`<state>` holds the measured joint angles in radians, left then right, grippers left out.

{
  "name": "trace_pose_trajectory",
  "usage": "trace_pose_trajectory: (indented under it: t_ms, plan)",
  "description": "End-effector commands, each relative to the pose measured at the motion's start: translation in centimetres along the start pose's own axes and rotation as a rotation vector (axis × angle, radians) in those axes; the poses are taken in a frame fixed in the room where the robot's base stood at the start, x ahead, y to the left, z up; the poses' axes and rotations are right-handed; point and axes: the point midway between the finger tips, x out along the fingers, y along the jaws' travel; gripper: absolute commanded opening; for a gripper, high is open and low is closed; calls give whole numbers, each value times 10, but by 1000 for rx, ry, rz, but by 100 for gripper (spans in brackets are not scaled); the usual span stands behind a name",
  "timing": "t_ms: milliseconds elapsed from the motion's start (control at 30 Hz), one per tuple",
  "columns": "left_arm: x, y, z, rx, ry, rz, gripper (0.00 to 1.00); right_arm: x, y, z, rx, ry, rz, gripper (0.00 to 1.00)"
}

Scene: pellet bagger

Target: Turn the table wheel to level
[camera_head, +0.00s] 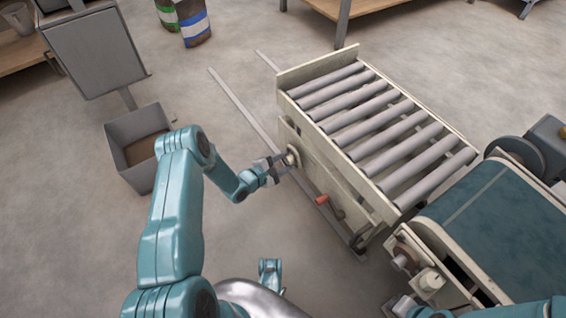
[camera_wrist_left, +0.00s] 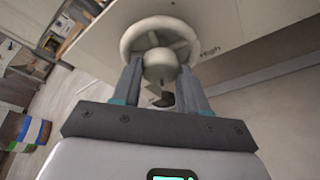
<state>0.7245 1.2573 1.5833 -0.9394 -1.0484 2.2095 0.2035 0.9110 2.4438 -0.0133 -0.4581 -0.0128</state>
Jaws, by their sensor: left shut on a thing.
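The roller table (camera_head: 385,125) is a cream frame with several grey rollers. Its pale table wheel (camera_head: 292,157) is on the side facing my left arm. In the left wrist view the wheel (camera_wrist_left: 132,36) has a round rim, spokes and a round hub knob (camera_wrist_left: 160,64). My left gripper (camera_head: 277,166) is at the wheel, its two fingers on either side of the knob, shut on it. The word "High" is printed on the panel right of the wheel. The fingers hide part of the wheel. My right gripper does not show clearly.
A red handle (camera_head: 322,199) sticks out of the table's side below the wheel. A belt conveyor (camera_head: 500,235) adjoins the table at the right. A grey open bin (camera_head: 125,135) stands left of my left arm. Floor rails (camera_head: 240,105) run under the table.

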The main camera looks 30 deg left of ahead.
Motion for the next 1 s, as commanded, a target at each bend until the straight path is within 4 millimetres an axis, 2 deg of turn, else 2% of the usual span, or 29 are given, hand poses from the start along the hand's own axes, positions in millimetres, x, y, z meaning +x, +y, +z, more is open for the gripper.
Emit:
trace_pose_trajectory:
  t_ms: [367, 1000]
  plan:
    - [0, -2, 0, 149, 13, 47, 13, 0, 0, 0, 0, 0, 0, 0]
    - [0, -6, -1, 714, 60, 232, 13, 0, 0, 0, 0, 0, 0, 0]
